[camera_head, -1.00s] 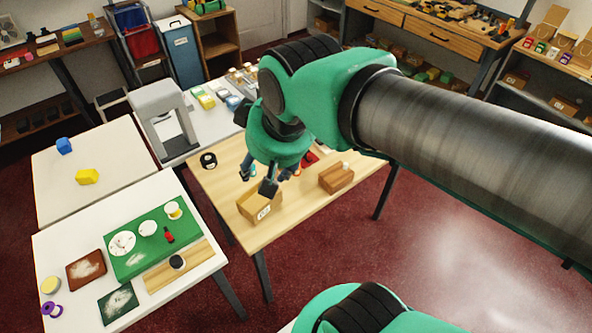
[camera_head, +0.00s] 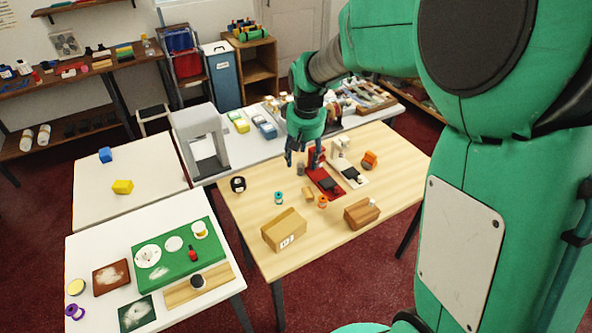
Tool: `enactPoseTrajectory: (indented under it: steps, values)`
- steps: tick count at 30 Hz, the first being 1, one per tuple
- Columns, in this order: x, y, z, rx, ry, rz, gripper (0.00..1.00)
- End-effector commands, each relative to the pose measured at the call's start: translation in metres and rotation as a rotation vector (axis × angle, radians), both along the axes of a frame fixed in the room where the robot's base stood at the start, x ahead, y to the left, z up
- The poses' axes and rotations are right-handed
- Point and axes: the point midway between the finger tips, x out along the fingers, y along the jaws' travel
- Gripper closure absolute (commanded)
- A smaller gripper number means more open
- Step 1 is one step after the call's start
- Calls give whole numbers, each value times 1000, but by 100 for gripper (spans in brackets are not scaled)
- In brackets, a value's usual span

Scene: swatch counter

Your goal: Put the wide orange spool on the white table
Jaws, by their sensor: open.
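Two orange items are on the wooden table. A larger orange rounded piece (camera_head: 370,160) lies at the back right beside a white-based device. A small orange spool (camera_head: 322,201) stands nearer the middle, in front of a red device. I cannot tell for sure which is the wide orange spool. My gripper (camera_head: 304,158) is open and points down above the table's back part, left of the larger orange piece and beyond the small one. White tables stand at the left: one with blue and yellow blocks (camera_head: 84,212), and one in front with a green board (camera_head: 225,268).
A cardboard box (camera_head: 284,230), a wooden block (camera_head: 361,213), a teal spool (camera_head: 278,197), a black tape roll (camera_head: 238,184) and the red device (camera_head: 325,180) share the wooden table. A grey arch-shaped machine (camera_head: 200,140) stands behind. The blocks' table has much clear surface.

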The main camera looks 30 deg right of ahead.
Motion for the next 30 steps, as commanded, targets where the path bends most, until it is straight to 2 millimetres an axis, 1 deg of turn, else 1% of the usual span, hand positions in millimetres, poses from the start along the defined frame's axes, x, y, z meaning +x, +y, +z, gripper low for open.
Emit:
enactPoseTrajectory:
  steps: [1, 3, 5, 9, 15, 18, 21, 24, 30]
  values:
    - [8, -11, -13, 4, 18, -6, 47]
    - [18, -25, -31, 8, 36, -14, 47]
    - [25, -37, -47, 12, 53, -18, 47]
    - [40, -66, -87, 22, 88, -29, 47]
    - [52, -104, -148, 40, 136, -45, 47]
    - [54, -119, -173, 47, 154, -49, 47]
    - [55, -130, -191, 52, 165, -53, 47]
    - [55, -135, -202, 56, 173, -55, 47]
    - [56, -138, -207, 57, 176, -55, 47]
